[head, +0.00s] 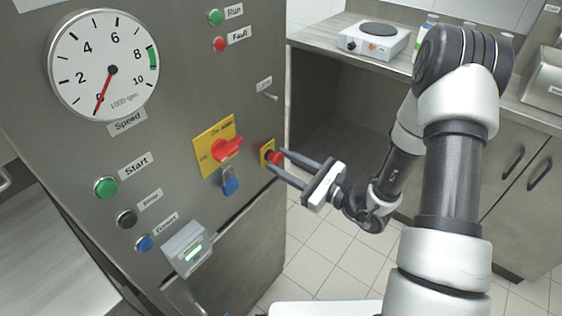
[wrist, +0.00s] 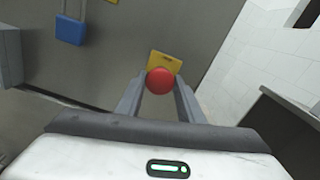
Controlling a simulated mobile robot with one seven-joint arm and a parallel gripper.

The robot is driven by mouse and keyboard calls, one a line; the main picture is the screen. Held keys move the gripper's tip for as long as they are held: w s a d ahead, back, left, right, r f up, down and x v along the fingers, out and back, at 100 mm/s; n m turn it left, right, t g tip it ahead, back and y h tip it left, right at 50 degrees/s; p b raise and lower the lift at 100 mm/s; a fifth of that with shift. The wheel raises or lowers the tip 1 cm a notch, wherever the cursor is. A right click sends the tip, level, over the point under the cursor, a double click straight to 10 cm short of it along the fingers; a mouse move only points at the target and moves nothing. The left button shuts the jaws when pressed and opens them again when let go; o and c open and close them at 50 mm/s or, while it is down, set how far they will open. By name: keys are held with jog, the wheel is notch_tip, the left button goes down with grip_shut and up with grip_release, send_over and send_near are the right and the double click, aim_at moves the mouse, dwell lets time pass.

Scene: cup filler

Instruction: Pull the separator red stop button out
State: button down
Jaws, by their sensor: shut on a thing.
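The red stop button (head: 277,158) sits on a small yellow plate (head: 266,151) at the right edge of the steel cabinet front. My gripper (head: 284,165) reaches in from the right, with its two fingers on either side of the button head and shut on it. In the wrist view the round red button (wrist: 160,81) shows between the two grey fingers (wrist: 159,95), with its yellow plate (wrist: 165,62) behind it. I cannot tell from these frames whether the button is pressed in or out.
Left of the button are a red rotary switch (head: 228,148) on a yellow plate and a blue padlock (head: 230,182). The speed dial (head: 112,68) reads near zero. A small lever (head: 270,95) sticks out above. A counter with a hot plate (head: 374,40) stands behind; the tiled floor is clear.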

jog(key=shift+s+d, duration=0.1)
jog(key=c, duration=1.2)
grip_release()
jog(key=shift+d, duration=0.1)
jog(key=p+v, duration=0.1)
jog(key=v, duration=1.6)
jog(key=shift+s, duration=0.2)
jog(key=shift+d, duration=0.1)
